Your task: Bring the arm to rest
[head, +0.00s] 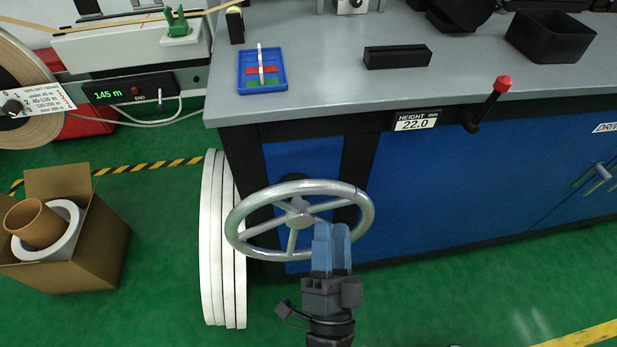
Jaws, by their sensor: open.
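My gripper (331,232) shows in the head view at the lower middle, with blue fingers pointing up and away. It is open, and nothing shows between the fingers. The grey handwheel (298,213) on the front of the blue cabinet (440,190) is right behind the fingertips, which overlap its lower right rim in the picture. I cannot tell whether the fingers touch the rim. The rest of my arm runs out of the bottom of the view.
White discs (222,245) lean upright left of the handwheel. A cardboard box (70,235) stands on the green floor at the left. A red-knobbed crank (487,105) sticks out from the cabinet front. The grey bench top (320,65) holds a blue tray (262,72). Floor at lower right is clear.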

